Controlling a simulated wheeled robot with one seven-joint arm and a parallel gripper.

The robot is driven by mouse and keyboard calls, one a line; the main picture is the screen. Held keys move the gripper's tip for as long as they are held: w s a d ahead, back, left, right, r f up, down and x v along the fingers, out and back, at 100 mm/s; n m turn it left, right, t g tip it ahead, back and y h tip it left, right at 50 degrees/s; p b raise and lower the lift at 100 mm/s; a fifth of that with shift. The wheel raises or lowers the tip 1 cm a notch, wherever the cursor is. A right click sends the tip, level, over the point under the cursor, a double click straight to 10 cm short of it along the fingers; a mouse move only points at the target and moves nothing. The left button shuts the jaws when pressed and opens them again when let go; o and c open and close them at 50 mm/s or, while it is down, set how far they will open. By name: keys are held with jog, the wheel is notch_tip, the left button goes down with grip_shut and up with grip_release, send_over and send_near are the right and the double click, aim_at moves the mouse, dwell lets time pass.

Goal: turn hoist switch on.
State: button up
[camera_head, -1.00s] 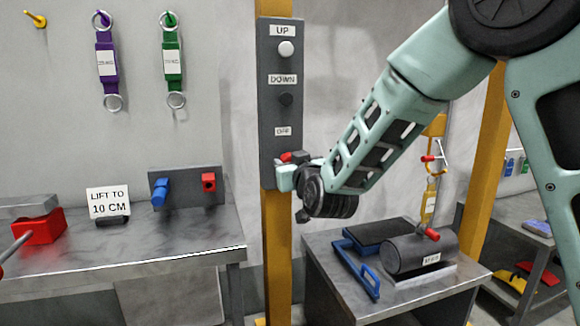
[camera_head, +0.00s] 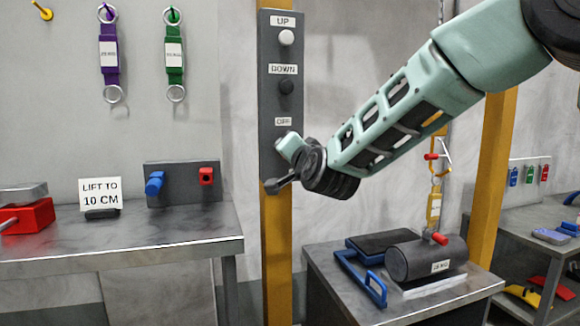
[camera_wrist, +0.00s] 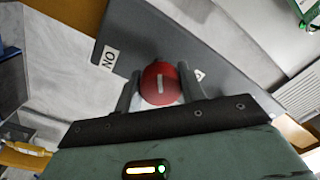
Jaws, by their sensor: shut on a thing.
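The hoist switch is a red round knob (camera_wrist: 160,85) with a white bar mark, on a grey control panel (camera_head: 268,90). In the wrist view it sits between the two dark fingers of my gripper (camera_wrist: 159,80), which is shut on it. An ON label (camera_wrist: 110,58) lies up and left of the knob, and the white bar does not point at it there. In the head view my gripper (camera_head: 287,150) is at the lower part of the panel, below the OFF label (camera_head: 283,121), and hides the knob.
A white UP button (camera_head: 287,37) and a dark DOWN button (camera_head: 286,87) are above on the panel, which is mounted on a yellow post (camera_head: 277,250). A dark cylinder weight (camera_head: 415,262) lies on the right bench below a hook (camera_head: 441,160). A metal table (camera_head: 150,240) is left.

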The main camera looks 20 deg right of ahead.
jog(key=m+b, duration=0.2)
jog(key=m, duration=0.1)
jog(key=m+b, duration=0.1)
jog(key=b, duration=0.1)
jog(key=shift+f+m, duration=0.25)
jog(key=shift+m, duration=0.05)
jog(key=shift+r+m+b, duration=0.15)
jog(key=shift+m+b, duration=1.05)
jog(key=shift+m, duration=0.2)
jog(key=shift+r, duration=0.1)
jog(key=o, duration=1)
jog(key=shift+c, duration=0.2)
jog(key=s+p, duration=0.1)
jog(key=s, duration=1.6)
jog(key=shift+s+f+p, duration=0.25)
jog(key=shift+f+p, duration=0.05)
jog(key=shift+p, duration=0.1)
